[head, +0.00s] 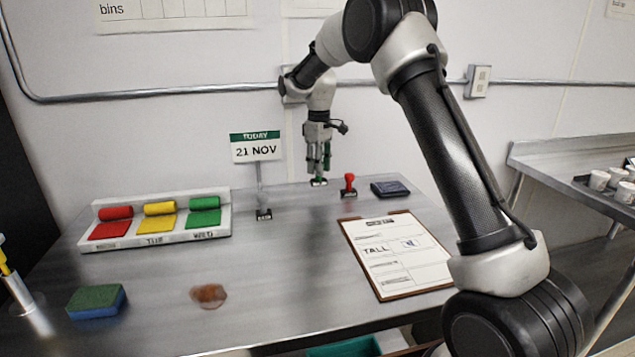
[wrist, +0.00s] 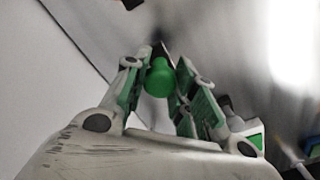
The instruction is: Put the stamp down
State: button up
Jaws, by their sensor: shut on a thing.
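My gripper (head: 319,165) hangs at the back of the steel table and is shut on a green-handled stamp (head: 319,182). In the wrist view, the stamp's round green handle (wrist: 160,78) sits between the two fingers (wrist: 160,90). The stamp's base is at or just above the tabletop; I cannot tell whether it touches. A red-handled stamp (head: 349,184) stands upright just to the right, with a dark ink pad (head: 390,189) beside it.
A clipboard (head: 398,254) with a printed sheet lies front right. A date sign (head: 256,148), a tray of coloured rolls (head: 155,238), a sponge (head: 97,301) and a brown stain (head: 209,295) are to the left. The table (head: 290,255) is bare in the middle.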

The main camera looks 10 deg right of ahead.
aim_at(319, 180)
jog(key=shift+f, duration=2.35)
jog(key=shift+f, duration=0.15)
jog(key=o, duration=0.8)
jog(key=shift+o, duration=0.2)
